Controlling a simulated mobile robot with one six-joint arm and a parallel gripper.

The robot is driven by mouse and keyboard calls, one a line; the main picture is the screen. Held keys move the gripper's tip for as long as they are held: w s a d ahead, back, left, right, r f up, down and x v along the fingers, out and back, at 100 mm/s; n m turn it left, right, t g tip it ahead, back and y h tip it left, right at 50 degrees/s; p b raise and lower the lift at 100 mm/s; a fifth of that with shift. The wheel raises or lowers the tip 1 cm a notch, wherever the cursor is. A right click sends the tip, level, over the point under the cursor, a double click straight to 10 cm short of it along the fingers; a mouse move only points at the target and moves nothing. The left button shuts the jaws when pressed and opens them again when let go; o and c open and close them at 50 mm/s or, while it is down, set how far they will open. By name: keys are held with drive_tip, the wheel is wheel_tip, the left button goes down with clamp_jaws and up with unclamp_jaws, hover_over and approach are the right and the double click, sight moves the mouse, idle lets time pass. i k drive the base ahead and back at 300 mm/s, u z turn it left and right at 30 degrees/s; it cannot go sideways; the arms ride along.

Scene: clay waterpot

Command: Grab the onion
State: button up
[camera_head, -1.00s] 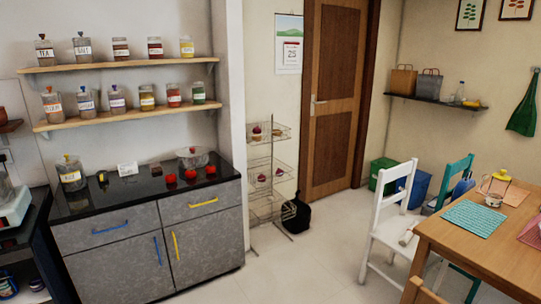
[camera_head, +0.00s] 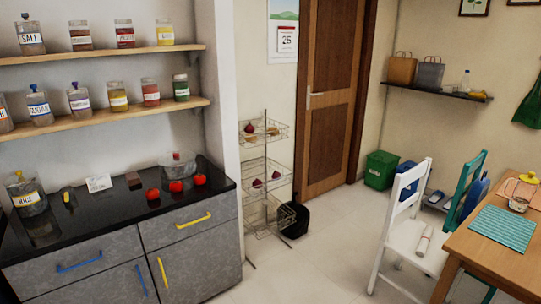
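A wire rack (camera_head: 265,185) with stacked baskets stands by the wall, between the counter and the wooden door. Small purple-red round things that look like onions lie in it: one in the top basket (camera_head: 250,128) and others in the middle basket (camera_head: 258,183). A pale item lies beside the one in the top basket. The lowest basket's contents are unclear. My gripper is not in view.
A grey cabinet with a black counter (camera_head: 110,222) fills the left, with several red tomatoes (camera_head: 175,186) on it. A black bin (camera_head: 294,219) stands beside the rack. A white chair (camera_head: 405,230) and wooden table (camera_head: 510,262) are at right. Floor (camera_head: 320,265) between is clear.

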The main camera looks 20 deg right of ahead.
sight(257, 181)
drive_tip(key=z, duration=0.25)
drive_tip(key=i, duration=0.85)
drive_tip(key=z, duration=0.1)
